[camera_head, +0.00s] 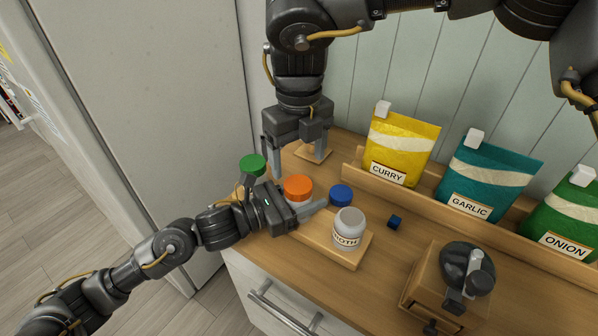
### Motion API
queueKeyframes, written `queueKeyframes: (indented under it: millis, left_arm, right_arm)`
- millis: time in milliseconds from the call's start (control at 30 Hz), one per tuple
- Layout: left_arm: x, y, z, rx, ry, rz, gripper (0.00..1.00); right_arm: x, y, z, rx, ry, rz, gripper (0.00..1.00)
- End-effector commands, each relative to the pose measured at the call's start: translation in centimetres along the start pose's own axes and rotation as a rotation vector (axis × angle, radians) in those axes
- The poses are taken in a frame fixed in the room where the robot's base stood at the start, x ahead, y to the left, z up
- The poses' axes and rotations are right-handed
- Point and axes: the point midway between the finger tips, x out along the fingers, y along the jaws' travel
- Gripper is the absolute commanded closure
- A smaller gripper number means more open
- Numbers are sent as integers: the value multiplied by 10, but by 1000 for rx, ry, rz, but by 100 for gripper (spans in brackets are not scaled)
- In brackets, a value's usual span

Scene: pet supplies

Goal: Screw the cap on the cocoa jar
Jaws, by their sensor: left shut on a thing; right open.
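An orange cap (298,187) sits over a jar whose body and label are mostly hidden by my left gripper. My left gripper (293,203) reaches in from the left at jar height and is shut on this jar, below the cap. I cannot read whether it is the cocoa jar, or tell how tightly the cap sits. My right gripper (297,155) points down from above, behind the orange cap and higher. It is open, with nothing visible held between its fingers.
A white BROTH jar (347,228) stands on a wooden tray (352,256). A blue cap (341,194) and green cap (253,164) are nearby. A grinder (468,268), small blue cube (394,222) and curry (402,145), garlic (488,177) and onion (569,217) bags stand right.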

Motion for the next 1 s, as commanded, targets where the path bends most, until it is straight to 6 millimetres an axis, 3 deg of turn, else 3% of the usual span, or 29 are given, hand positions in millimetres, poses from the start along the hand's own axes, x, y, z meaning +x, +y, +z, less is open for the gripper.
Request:
queueKeyframes:
  millis: [100, 300, 733, 767, 933, 1000]
  left_arm:
    - [0, 2, 5, 2, -9, 5, 100]
    - [0, 2, 5, 2, -9, 5, 100]
    - [0, 2, 5, 2, -9, 5, 100]
    - [0, 2, 5, 2, -9, 5, 45]
    - [0, 1, 3, 1, -6, 3, 23]
    - [0, 1, 2, 1, -4, 2, 22]
  right_arm:
    - [-25, 0, 1, 1, -2, -2, 24]
    - [-51, -1, 0, 2, -1, -1, 24]
    - [-60, 0, 0, 0, 1, 0, 24]
    - [-60, 0, 0, 0, 1, 0, 24]
    - [-60, 0, 0, 0, 1, 0, 24]
    - [-60, 0, 0, 0, 1, 0, 24]
